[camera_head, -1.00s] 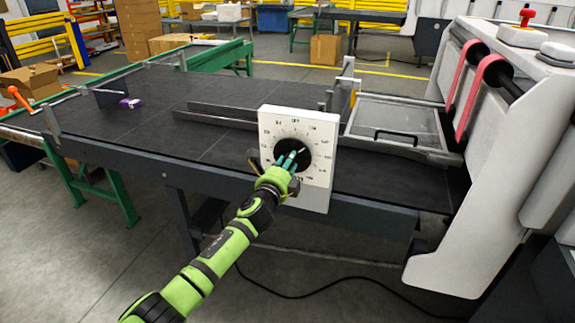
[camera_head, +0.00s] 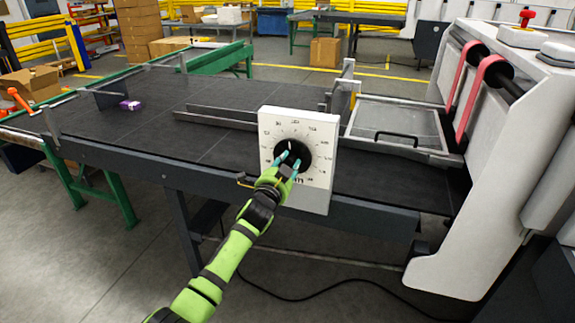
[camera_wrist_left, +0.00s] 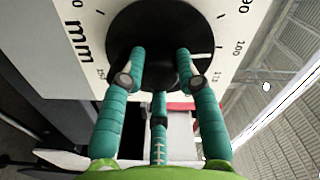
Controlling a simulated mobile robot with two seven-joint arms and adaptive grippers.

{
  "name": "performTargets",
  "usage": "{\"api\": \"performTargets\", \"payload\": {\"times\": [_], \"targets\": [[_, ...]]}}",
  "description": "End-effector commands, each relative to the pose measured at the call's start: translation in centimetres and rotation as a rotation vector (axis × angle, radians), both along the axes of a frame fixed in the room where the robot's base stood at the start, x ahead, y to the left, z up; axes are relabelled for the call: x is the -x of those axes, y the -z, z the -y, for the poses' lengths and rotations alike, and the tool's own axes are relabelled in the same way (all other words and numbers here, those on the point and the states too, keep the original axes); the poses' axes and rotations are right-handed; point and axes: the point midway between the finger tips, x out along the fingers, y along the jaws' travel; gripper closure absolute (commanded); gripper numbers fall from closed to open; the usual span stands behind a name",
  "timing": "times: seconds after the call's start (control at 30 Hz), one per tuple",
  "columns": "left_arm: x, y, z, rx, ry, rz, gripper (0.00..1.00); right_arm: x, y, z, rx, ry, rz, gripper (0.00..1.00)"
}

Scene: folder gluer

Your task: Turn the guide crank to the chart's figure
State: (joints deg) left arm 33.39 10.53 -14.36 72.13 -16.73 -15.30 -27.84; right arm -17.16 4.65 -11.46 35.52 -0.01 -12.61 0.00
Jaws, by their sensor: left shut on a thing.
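The guide crank is a round black dial (camera_head: 297,146) on a white plate (camera_head: 322,200) with a ring of printed figures, fixed to the front edge of the dark table. My left gripper (camera_head: 287,160) reaches it from the front, its teal fingers shut on the dial's middle. In the left wrist view the dial (camera_wrist_left: 125,25) fills the top, with the fingers (camera_wrist_left: 160,70) on both sides of its dark centre knob. The chart cannot be made out. My right gripper is not in view.
The dark table (camera_head: 110,130) is mostly clear, with a small purple box (camera_head: 131,105) at the left and a long metal guide (camera_head: 215,116) behind the dial. A white machine (camera_head: 475,200) with pink belts stands at the right. A cable lies on the floor.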

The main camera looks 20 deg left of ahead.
Motion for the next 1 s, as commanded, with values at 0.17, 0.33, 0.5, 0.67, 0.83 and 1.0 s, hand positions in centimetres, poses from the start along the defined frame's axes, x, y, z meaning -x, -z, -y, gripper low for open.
{"api": "performTargets", "payload": {"times": [0.17, 0.33, 0.5, 0.67, 0.83, 1.0], "targets": [[0.0, -0.03, 0.06, 0.172, 0.0, -0.005, 1.0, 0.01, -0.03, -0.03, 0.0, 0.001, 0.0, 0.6], [-0.01, -0.07, 0.08, 0.334, 0.0, -0.011, 1.0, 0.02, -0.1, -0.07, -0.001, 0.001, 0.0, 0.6], [0.0, -0.09, 0.04, 0.495, 0.0, -0.016, 1.0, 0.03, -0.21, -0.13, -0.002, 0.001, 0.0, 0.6], [0.0, -0.11, 0.04, 0.647, 0.001, -0.021, 1.0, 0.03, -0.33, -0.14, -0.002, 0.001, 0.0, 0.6], [0.0, -0.12, 0.05, 0.809, 0.001, -0.026, 1.0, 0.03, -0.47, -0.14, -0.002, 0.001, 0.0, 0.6], [-0.01, -0.11, 0.01, 0.969, 0.0, -0.032, 1.0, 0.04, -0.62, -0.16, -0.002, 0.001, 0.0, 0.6]]}}
